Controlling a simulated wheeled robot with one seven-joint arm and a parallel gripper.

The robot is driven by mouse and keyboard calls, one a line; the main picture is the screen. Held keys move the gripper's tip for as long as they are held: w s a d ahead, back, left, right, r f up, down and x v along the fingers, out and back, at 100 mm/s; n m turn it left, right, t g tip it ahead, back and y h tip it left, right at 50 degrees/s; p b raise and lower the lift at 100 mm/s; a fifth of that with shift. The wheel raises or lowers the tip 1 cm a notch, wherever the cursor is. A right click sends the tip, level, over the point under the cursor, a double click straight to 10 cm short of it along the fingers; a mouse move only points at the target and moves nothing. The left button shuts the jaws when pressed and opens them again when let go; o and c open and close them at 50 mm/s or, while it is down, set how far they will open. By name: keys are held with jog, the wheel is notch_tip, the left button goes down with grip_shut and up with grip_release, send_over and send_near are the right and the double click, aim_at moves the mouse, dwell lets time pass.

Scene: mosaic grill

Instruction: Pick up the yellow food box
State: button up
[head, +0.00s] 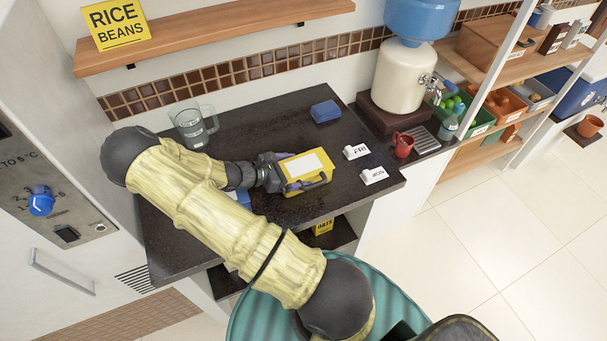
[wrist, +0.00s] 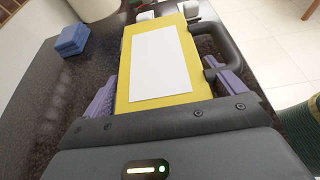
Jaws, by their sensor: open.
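The yellow food box (head: 297,187) lies on the dark countertop, with a white label on top and a dark handle along one side. My gripper (head: 287,173) reaches it from the left in the head view, with its fingers beside the near end of the box. In the wrist view the yellow food box (wrist: 155,92) fills the space between the purple finger pads of my gripper (wrist: 165,90), one pad on each side. The jaws are open. The lower parts of the pads are hidden by the gripper body, so I cannot tell whether either touches the box.
A blue stack (head: 325,111) lies behind the box, and a clear measuring jug (head: 192,128) stands at the back left. White blocks marked FRI (head: 356,151) and MON (head: 373,176) sit right of the box, near a red mug (head: 403,146). A shelf runs above.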

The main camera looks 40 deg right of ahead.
dwell(0.3)
jog(key=c, duration=1)
jog(key=shift+o, duration=0.2)
jog(key=shift+r, duration=0.1)
jog(key=shift+r, duration=0.8)
jog(key=c, duration=0.5)
notch_tip(320, 180, up, 16)
jog(key=b, duration=0.2)
jog(key=shift+r+b, duration=0.15)
jog(key=shift+b, duration=0.25)
